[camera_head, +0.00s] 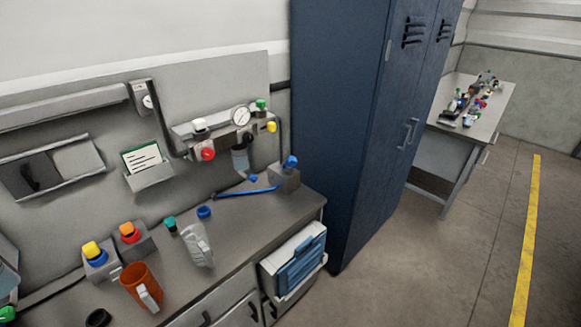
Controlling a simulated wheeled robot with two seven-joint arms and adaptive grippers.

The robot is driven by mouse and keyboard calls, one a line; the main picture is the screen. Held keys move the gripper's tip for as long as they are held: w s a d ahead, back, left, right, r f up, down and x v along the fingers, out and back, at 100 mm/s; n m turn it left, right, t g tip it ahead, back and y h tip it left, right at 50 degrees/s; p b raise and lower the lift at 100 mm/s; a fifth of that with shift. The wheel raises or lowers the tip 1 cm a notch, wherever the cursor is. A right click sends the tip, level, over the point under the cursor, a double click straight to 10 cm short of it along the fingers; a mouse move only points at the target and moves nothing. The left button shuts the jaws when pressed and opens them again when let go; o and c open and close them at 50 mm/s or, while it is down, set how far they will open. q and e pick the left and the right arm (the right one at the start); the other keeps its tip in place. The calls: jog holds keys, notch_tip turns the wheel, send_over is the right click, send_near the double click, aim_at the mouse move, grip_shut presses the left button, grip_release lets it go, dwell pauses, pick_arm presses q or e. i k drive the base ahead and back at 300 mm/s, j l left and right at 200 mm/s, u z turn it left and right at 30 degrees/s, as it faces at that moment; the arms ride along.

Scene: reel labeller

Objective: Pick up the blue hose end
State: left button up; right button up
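A thin blue hose (248,191) lies on the grey workbench near its back right corner. Its right end is close to the grey box with a blue knob (290,162); I cannot tell whether it is joined to it. Its left end lies on the bench top, below the gauge panel. A small blue piece (253,178) lies just behind the hose; I cannot tell if it is part of it. Neither of my grippers shows in the head view.
A blue cap (204,212), a green-capped item (171,224), a pale grey jug-like thing (197,245) and an orange mug (142,286) stand left of the hose. The gauge panel (225,127) is above. A tall blue locker (345,110) stands right of the bench; the floor beyond is clear.

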aim_at(292, 160)
jog(key=i+l+u, duration=0.15)
jog(key=l, duration=0.25)
jog(key=i+l+u, duration=0.1)
jog(key=i+l, duration=0.25)
jog(key=i+l+u, duration=0.15)
jog(key=l, duration=0.35)
jog(key=i+l+u, duration=0.1)
jog(key=i+l, duration=0.2)
jog(key=l, duration=0.2)
jog(key=i+l+u, duration=0.15)
jog(key=l, duration=0.3)
jog(key=i+l+u, duration=0.1)
jog(key=l, duration=0.4)
jog(key=i+l+u, duration=0.15)
jog(key=l, duration=0.4)
jog(key=i+l+u, duration=0.1)
jog(key=l, duration=0.45)
jog(key=i, duration=0.1)
